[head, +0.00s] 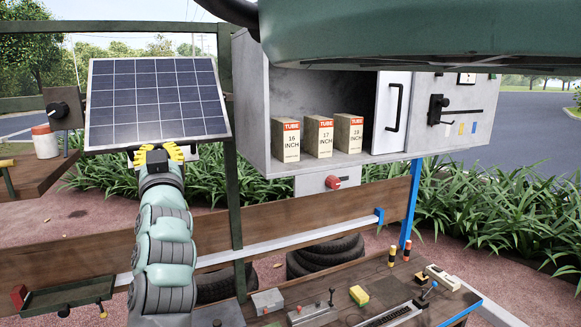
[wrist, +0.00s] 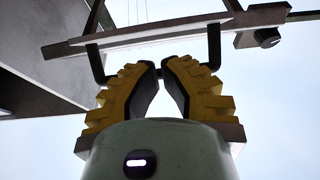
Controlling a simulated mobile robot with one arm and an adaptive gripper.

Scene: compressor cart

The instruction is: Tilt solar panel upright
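The solar panel (head: 157,103) is a dark blue gridded sheet with a pale frame, at the left of the head view. It leans back from the viewer. In the wrist view the panel (wrist: 150,37) shows nearly edge-on. A black handle (wrist: 214,45) sticks out from its lower edge. My gripper (head: 158,152) is at the middle of that lower edge. Its yellow stepped fingers (wrist: 160,65) are close together at the handle, with a narrow gap between the tips. The handle's bar is partly hidden behind the fingers, so I cannot tell whether it is held.
A black knob (head: 60,110) on a bracket stands left of the panel. A green post (head: 231,170) rises close on its right. A grey cabinet (head: 255,105) with several tube boxes is further right. A workbench (head: 345,285) with tools fills the lower right.

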